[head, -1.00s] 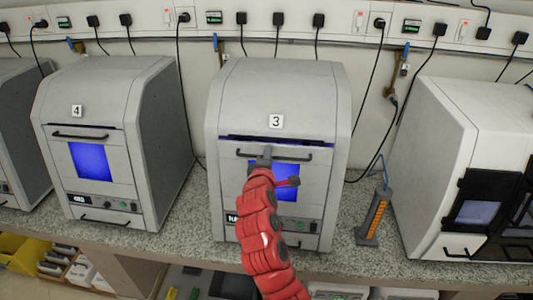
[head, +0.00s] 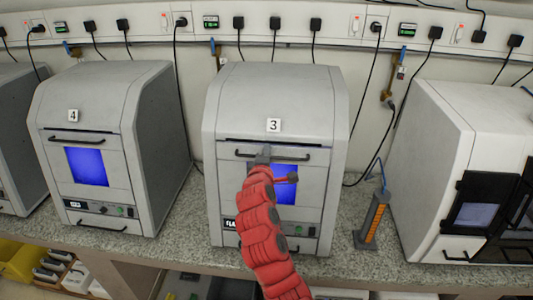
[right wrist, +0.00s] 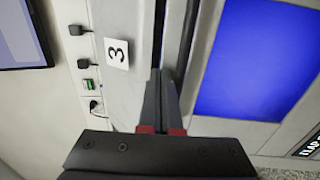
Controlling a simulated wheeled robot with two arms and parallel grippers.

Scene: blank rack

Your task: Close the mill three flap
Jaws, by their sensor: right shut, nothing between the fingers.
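Mill three (head: 225,100) is a light grey cabinet with a "3" plate (head: 273,125) in the middle of the head view. Its front flap (head: 230,180) has a blue window (head: 286,190) and a dark bar handle (head: 300,157). The flap sits nearly flush with the housing, with only a thin dark line along its top edge. My right gripper (head: 263,152) is shut and empty at the handle, near the flap's top. In the right wrist view its fingers (right wrist: 164,90) lie together beside the flap's blue window (right wrist: 260,60). Whether they touch the flap is unclear. My left gripper is out of view.
Mill four (head: 100,100) stands to the left with its flap shut. A white cabinet (head: 440,130) with dark doors is on the right. An orange-and-grey tool (head: 373,222) stands on the speckled worktop (head: 180,215). Cables hang from sockets behind.

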